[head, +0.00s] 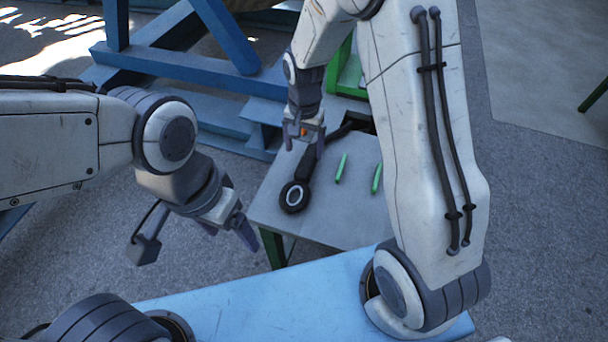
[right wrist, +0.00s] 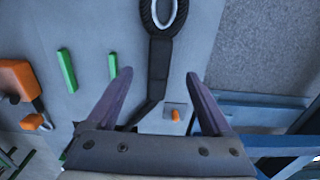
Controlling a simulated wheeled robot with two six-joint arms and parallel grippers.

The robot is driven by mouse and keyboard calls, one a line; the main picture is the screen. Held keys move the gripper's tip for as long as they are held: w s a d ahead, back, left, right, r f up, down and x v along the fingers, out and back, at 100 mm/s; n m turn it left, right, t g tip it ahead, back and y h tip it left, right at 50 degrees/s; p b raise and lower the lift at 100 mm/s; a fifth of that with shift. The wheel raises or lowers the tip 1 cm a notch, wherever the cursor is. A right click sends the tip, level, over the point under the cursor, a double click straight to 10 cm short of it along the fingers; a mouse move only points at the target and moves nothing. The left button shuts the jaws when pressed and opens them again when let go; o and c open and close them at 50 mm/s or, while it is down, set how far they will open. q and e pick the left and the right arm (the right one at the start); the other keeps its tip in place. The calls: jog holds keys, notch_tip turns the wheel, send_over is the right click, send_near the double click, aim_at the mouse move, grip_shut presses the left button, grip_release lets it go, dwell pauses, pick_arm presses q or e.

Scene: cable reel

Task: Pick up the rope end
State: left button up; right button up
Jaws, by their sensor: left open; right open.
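The rope end is a black eye with a pale inner ring (head: 293,196) and a thick dark sleeve, lying on a small grey table (head: 270,207). In the right wrist view the eye (right wrist: 163,14) is at the top edge, and the sleeve (right wrist: 160,62) runs down between my fingers. My right gripper (right wrist: 159,74) is open, with one finger on each side of the sleeve in the picture; I cannot tell its height above it. In the head view my right gripper (head: 304,140) is over the sleeve's far part. My left gripper (head: 230,232) is open and empty, left of the table.
Two green bars (head: 341,168) (head: 376,178) lie on the table right of the rope end. An orange tab (right wrist: 176,116) on a small plate and an orange-and-black tool (right wrist: 18,80) show in the wrist view. Blue beams (head: 185,65) stand behind. A light blue surface (head: 260,300) is in front.

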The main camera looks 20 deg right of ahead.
aim_at(304, 167)
notch_tip(304, 167, down, 10)
jog(key=shift+s+a+r+p, duration=0.1)
jog(key=shift+p, duration=0.6)
grip_shut()
jog(key=shift+r, duration=0.1)
dwell(1.0)
